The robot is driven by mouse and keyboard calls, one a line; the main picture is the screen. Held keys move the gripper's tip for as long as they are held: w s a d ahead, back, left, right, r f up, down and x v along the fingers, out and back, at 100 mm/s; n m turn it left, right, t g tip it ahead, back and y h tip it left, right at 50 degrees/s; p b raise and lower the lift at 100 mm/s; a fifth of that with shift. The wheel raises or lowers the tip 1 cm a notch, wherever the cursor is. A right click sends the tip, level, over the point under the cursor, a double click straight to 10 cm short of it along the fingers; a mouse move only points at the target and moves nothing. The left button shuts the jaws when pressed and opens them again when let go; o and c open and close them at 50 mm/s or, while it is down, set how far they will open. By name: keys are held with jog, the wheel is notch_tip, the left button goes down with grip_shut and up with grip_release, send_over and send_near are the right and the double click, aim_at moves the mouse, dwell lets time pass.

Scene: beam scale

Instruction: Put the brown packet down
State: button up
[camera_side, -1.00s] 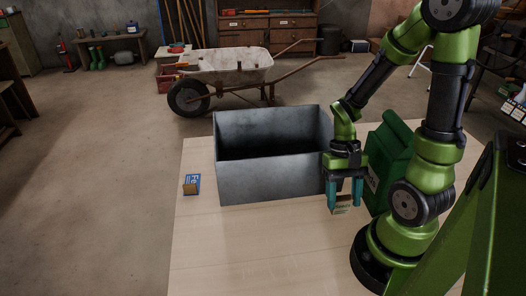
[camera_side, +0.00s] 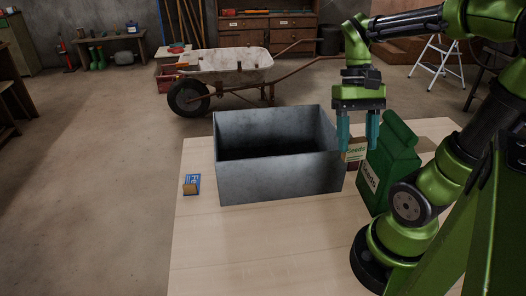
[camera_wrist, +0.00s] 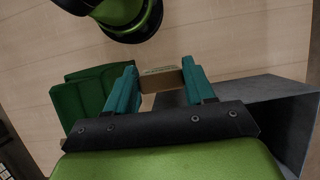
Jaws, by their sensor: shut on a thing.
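My gripper (camera_side: 357,143) is shut on the brown packet (camera_side: 355,152), a small box-like packet with a pale "Seeds" label. I hold it beside the right wall of the grey metal box, left of the green seed bag. It looks raised off the table, but its exact height is hard to tell. In the wrist view the packet (camera_wrist: 160,78) shows between the teal fingers of my gripper (camera_wrist: 158,80), with its narrow edge towards the camera.
The open grey metal box (camera_side: 265,180) stands on the pale wooden table (camera_side: 270,250). The green seed bag (camera_side: 390,165) stands right of the packet. A small blue and brown packet (camera_side: 192,184) lies left of the box. The front of the table is clear.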

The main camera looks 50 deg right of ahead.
jog(key=w+d, duration=0.5)
jog(key=w, duration=0.8)
jog(key=w+d, duration=0.4)
jog(key=w, duration=1)
jog(key=shift+y, duration=0.3)
jog(key=f, duration=0.6)
jog(key=shift+s+d, duration=0.1)
jog(key=shift+d, duration=0.1)
notch_tip(320, 180, down, 9)
jog(key=shift+f, duration=0.2)
jog(key=shift+c, duration=0.7)
jog(key=shift+f, duration=0.55)
jog(key=o, duration=1.2)
jog(key=shift+o, duration=0.2)
